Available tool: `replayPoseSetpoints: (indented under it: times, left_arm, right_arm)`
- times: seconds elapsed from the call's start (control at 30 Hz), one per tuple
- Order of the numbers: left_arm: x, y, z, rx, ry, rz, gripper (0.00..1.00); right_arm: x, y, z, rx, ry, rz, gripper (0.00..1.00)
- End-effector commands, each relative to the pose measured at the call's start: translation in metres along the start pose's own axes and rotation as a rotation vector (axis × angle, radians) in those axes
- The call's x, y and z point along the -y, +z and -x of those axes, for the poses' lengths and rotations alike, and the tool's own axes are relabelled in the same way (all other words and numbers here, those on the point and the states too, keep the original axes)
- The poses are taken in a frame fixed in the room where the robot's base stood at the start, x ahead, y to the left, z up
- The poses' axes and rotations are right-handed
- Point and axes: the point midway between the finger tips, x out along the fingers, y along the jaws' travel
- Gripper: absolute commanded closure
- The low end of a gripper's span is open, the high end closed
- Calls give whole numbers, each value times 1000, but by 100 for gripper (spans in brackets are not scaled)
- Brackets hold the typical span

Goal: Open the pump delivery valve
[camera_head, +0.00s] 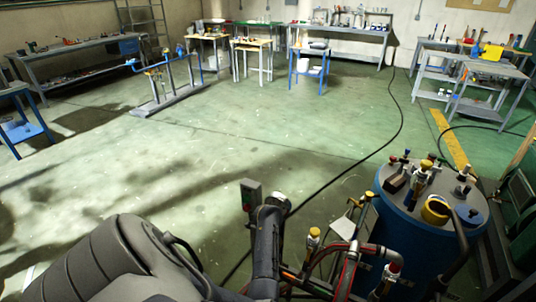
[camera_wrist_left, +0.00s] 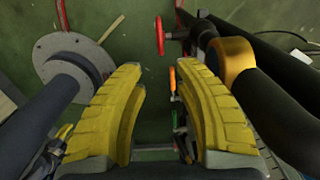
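My left gripper (camera_wrist_left: 160,68) shows in the left wrist view as two yellow, curved fingers, spread apart with nothing between them. Past the fingertips, a red handwheel (camera_wrist_left: 161,36) sits on a stem from a dark pipe at the upper middle. A small orange lever (camera_wrist_left: 172,80) shows in the gap, close to the right finger, with a small green part below it. I cannot tell which of these is the pump delivery valve. The handwheel is apart from the fingers. In the head view my left gripper cannot be made out, and my right gripper is not visible.
A thick dark pipe with an orange-yellow collar (camera_wrist_left: 236,60) runs close on the right of the wrist view, and a grey round flange (camera_wrist_left: 72,62) lies left. In the head view a blue tank (camera_head: 395,215) with fittings stands right. Open floor (camera_head: 240,130) lies beyond.

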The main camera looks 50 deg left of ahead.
Motion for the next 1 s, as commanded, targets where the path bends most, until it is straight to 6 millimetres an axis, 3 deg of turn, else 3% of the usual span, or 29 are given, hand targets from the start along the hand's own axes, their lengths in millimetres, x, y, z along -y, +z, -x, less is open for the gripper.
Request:
replayPoseSetpoints:
  times: [0.2,0.6,1.0]
  left_arm:
    - [-1,0,-40,1,4,-1,67]
    - [0,0,-98,0,3,0,67]
    - [0,0,-127,0,0,0,67]
  right_arm:
    - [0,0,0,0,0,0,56]
    - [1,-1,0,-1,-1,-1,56]
    - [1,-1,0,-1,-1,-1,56]
